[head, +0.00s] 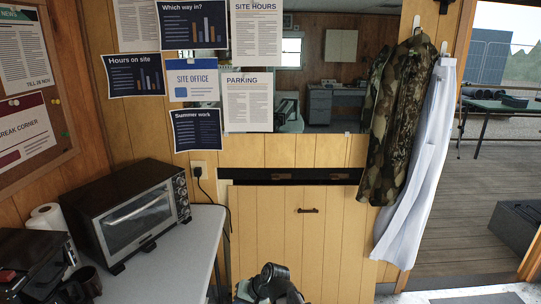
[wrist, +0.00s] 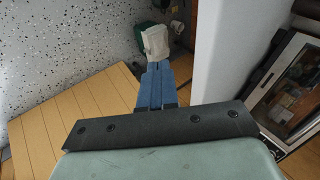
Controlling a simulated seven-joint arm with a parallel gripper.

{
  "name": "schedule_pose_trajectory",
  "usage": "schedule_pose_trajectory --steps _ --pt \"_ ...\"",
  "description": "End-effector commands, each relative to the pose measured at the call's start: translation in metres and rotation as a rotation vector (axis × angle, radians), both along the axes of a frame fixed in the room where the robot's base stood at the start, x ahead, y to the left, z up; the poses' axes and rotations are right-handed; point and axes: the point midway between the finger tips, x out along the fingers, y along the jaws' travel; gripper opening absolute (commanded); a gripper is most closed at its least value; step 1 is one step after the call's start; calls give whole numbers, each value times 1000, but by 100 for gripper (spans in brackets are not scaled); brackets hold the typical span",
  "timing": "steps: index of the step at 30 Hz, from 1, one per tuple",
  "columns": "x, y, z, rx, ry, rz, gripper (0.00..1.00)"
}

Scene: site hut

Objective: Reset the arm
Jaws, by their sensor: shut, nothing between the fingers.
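My gripper (wrist: 155,68) shows in the wrist view, with its blue fingers together and nothing between them. A dark bar with bolts crosses behind the fingers, and a pale green housing fills the bottom. A pale, crumpled-looking thing lies in line with the fingertips; I cannot tell what it is or how far off. In the head view only a dark part of my arm (head: 272,272) shows at the bottom edge, in front of the wooden panel (head: 290,240). The gripper cannot be made out there.
A toaster oven (head: 140,222) stands on the grey counter (head: 165,268) at left; it also shows at right in the wrist view (wrist: 290,85). A paper roll (head: 47,217) is beside it. A camouflage jacket (head: 395,120) and white trousers (head: 418,165) hang by the open doorway.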

Motion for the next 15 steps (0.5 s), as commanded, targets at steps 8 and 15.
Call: schedule_pose_trajectory --steps 8,15 --pt "-16 -145 -83 -319 70 -22 0" --pt "-42 -229 -121 -502 142 -13 0"
